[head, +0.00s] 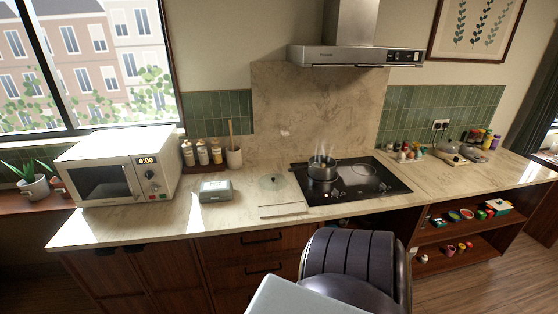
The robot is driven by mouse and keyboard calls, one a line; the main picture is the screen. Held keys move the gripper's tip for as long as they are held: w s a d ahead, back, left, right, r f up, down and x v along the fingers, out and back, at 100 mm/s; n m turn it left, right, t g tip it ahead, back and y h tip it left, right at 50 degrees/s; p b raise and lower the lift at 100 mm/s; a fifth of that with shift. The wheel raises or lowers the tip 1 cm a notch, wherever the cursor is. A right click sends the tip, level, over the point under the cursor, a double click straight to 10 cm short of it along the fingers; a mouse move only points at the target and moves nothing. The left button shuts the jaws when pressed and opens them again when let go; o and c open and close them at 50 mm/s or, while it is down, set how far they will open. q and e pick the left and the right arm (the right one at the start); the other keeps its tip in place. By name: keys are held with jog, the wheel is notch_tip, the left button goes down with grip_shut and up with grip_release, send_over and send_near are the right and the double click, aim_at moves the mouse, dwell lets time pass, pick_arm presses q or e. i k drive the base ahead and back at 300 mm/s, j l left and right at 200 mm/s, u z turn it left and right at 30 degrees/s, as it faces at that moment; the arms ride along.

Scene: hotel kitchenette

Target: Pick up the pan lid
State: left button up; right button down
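A round, see-through lid with a small knob (272,182) lies flat on the pale counter, just left of the black cooktop. It looks like the pan lid, though it is small and faint in this view. A dark steel pot (322,169) stands on the cooktop (368,191) with steam rising from its open top. Neither of my grippers is in view.
A white microwave (118,172) stands at the left. A grey-green box (215,190) sits between it and the lid. Bottles (203,153) and a utensil crock (234,158) stand against the wall. A range hood (355,55) overhangs the cooktop. The counter's front strip is mostly clear.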

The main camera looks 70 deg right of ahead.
aim_at(272, 183)
jog(key=z, duration=2.1)
